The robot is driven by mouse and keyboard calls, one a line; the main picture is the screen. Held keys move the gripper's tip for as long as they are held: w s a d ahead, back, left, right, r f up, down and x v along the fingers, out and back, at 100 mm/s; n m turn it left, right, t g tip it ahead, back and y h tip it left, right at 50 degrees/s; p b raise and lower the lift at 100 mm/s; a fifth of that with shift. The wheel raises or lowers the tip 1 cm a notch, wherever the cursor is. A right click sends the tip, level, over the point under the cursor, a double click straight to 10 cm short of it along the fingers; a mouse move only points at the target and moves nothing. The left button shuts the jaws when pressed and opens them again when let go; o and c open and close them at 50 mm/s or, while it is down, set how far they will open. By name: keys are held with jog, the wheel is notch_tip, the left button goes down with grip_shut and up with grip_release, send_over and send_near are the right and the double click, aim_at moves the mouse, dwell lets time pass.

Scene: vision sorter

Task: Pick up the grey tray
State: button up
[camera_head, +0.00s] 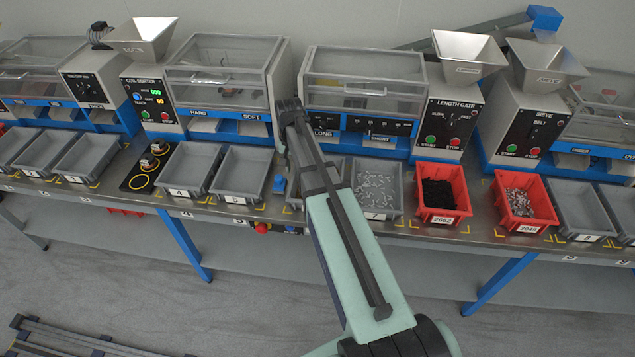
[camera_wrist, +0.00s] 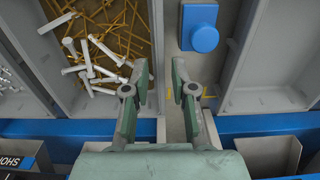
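Several grey trays stand along the bench. The tray nearest my gripper (camera_wrist: 160,80) is a grey tray (camera_wrist: 157,35) holding pale bolts (camera_wrist: 95,60) and thin brass-coloured pieces (camera_wrist: 120,22). My gripper is open, one finger on each side of this tray's side wall; I cannot tell whether either finger touches it. In the head view this tray (camera_head: 293,192) is mostly hidden behind my arm, and the fingertips cannot be made out. Other grey trays are tray 7 with small screws (camera_head: 376,187), empty tray 5 (camera_head: 240,172) and empty tray 4 (camera_head: 188,168).
A blue button (camera_wrist: 205,38) stands beside the bolt tray, close to one finger. Red bins (camera_head: 441,194) and (camera_head: 524,200) hold small parts. The sorter machines (camera_head: 365,95) rise directly behind the trays. The floor before the bench (camera_head: 130,275) is mostly clear.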

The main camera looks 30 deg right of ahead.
aim_at(294, 174)
jog(key=shift+s+a+f+p, duration=0.15)
jog(key=shift+f+p, duration=0.4)
jog(key=shift+f, duration=1.55)
grip_shut()
jog(key=shift+r, duration=0.1)
